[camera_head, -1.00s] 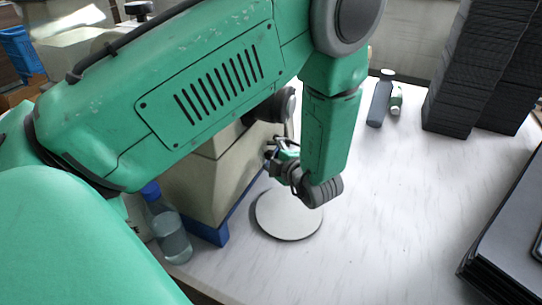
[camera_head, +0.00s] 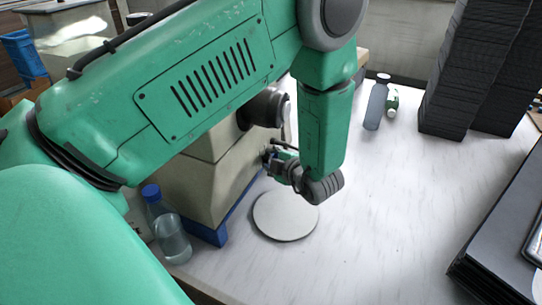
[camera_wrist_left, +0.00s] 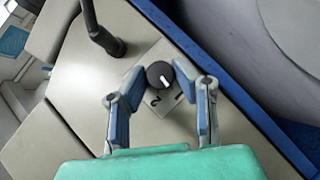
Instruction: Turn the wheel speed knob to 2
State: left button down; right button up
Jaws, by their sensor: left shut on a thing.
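The wheel speed knob (camera_wrist_left: 160,75) is a small round black dial with a white pointer line, on a light plate with a "2" (camera_wrist_left: 155,100) printed beside it. The line points toward the lower right of the left wrist view. The plate is on the face of a beige machine (camera_head: 205,185), which also fills much of the left wrist view (camera_wrist_left: 70,125). My left gripper (camera_wrist_left: 160,78) is shut on the knob, with one blue-padded finger on each side. In the head view my left gripper (camera_head: 272,157) is at the machine's right face; the knob is hidden there. My right gripper is not in view.
A white round disc (camera_head: 286,217) lies below my left wrist. A blue-capped bottle (camera_head: 168,232) stands left of the machine. A black lever (camera_wrist_left: 102,35) sticks out near the knob. Dark stacks (camera_head: 470,75) and black panels (camera_head: 510,235) are at the right. The table's middle is clear.

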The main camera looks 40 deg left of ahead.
pick_arm(q)
jog(key=shift+w+f+m+g+h+p, duration=0.15)
jog(key=shift+m+g+h+p, duration=0.7)
jog(key=shift+m+g+p, duration=0.6)
jog(key=shift+w+r+m+g+h+p, duration=0.1)
jog(key=shift+m+g+h+p, duration=0.85)
jog(key=shift+g+p, duration=0.85)
jog(key=c, duration=1.3)
grip_release()
jog(key=shift+w, duration=0.15)
